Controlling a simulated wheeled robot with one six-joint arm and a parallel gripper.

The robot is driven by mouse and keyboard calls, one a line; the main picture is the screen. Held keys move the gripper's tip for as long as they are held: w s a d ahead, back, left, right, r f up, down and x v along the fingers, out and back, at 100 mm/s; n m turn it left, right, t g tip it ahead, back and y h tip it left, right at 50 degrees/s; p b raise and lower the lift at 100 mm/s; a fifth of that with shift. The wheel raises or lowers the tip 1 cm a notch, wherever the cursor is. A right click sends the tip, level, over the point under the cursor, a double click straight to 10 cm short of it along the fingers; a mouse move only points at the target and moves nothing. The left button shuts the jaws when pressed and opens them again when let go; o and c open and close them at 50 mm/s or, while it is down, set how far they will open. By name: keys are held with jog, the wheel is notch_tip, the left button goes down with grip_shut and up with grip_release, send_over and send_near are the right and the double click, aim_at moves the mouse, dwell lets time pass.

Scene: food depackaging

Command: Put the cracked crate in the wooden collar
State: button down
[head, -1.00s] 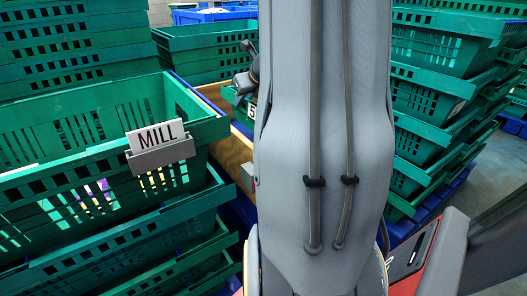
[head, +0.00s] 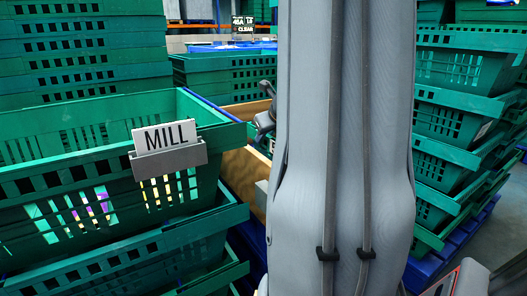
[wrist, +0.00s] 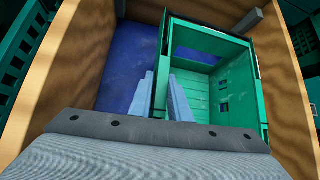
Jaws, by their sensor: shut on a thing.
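The wooden collar (wrist: 80,50) surrounds a blue floor (wrist: 120,65) in the wrist view. Part of its wooden wall (head: 247,172) shows behind the MILL crate in the head view. A green crate (wrist: 205,88) is between the collar's walls, on the right side as seen from the wrist. I cannot tell whether it rests on the floor, and no crack is clear. My gripper (wrist: 160,88) is shut on the green crate's left wall, one finger on each side. In the head view my arm hides the gripper and the held crate.
A green crate labelled MILL (head: 172,155) tops a stack at the left, close beside the collar. Tall stacks of green crates stand at the back left (head: 80,60) and at the right (head: 450,115). A small CLEAR sign (head: 243,25) stands far back.

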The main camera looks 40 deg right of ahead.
aim_at(265, 147)
jog(key=shift+f+b, duration=1.25)
jog(key=shift+f, duration=0.5)
jog(key=shift+f, duration=0.15)
jog(key=c, duration=1.7)
grip_release()
jog(key=shift+o, duration=0.2)
jog(key=shift+s+r, duration=0.2)
jog(key=shift+r, duration=0.15)
jog(key=p+v, duration=0.5)
jog(key=v, duration=0.6)
jog(key=shift+a+p, duration=0.2)
jog(key=shift+p, duration=0.1)
jog(key=shift+s+r, duration=0.1)
jog(key=shift+r, duration=0.05)
